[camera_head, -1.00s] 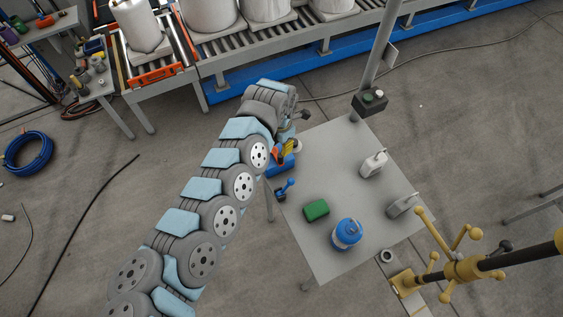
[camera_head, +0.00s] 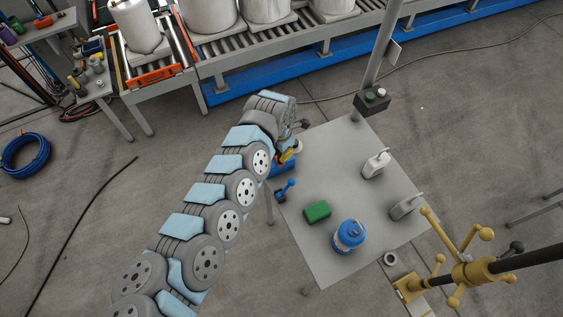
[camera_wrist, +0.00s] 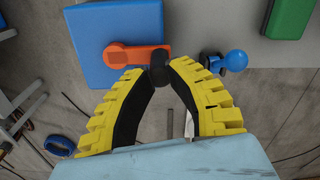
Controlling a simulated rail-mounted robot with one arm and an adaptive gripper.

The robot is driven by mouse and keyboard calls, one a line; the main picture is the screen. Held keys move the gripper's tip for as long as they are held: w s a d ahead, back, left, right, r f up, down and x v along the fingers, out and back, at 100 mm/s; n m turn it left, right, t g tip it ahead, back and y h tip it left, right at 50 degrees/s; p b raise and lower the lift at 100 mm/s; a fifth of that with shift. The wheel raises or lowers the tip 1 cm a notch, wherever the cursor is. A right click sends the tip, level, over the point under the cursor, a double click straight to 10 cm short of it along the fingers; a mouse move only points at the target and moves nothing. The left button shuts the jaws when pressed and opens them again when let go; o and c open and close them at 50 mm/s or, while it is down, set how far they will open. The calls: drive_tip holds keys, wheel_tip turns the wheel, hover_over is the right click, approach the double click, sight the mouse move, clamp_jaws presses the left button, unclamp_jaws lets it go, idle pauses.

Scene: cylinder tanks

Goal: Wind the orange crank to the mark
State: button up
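The orange crank (camera_wrist: 130,56) is an arm on top of a blue box (camera_wrist: 116,18) at the table's edge. In the wrist view its arm points right, ending in a dark upright knob (camera_wrist: 160,70). My gripper (camera_wrist: 159,72) has yellow ribbed fingers with black inner faces. Its fingertips close in on both sides of the knob and appear to touch it. In the head view the blue box (camera_head: 284,168) shows beside my yellow fingers, and my arm hides most of the crank. I cannot make out the mark.
A blue ball-topped lever (camera_head: 287,188) stands close to the box, also in the wrist view (camera_wrist: 235,61). The grey table (camera_head: 335,180) also holds a green block (camera_head: 317,211), a blue canister (camera_head: 348,236) and two pale jugs. A post with a button box (camera_head: 371,100) rises behind.

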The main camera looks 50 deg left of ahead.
drive_tip(key=shift+f+b, duration=0.15)
drive_tip(key=shift+b, duration=0.15)
drive_tip(key=shift+o, duration=0.2)
drive_tip(key=shift+w+f+b, duration=0.2)
drive_tip(key=shift+w+b, duration=0.2)
drive_tip(key=shift+b, duration=0.55)
drive_tip(key=shift+w+b, duration=0.55)
drive_tip(key=shift+b, duration=0.35)
drive_tip(key=shift+w+r, duration=0.1)
drive_tip(key=shift+r, duration=0.25)
drive_tip(key=shift+w+f+b, duration=0.25)
drive_tip(key=shift+f+b, duration=0.05)
drive_tip(key=shift+b, duration=0.55)
drive_tip(key=shift+o, duration=0.2)
drive_tip(key=shift+w+a+b, duration=0.25)
drive_tip(key=shift+w+b, duration=0.25)
drive_tip(key=shift+b, duration=0.5)
drive_tip(key=shift+w+a+r+b, duration=0.1)
drive_tip(key=shift+w+b, duration=0.05)
drive_tip(key=shift+b, duration=0.15)
drive_tip(key=shift+r, duration=0.25)
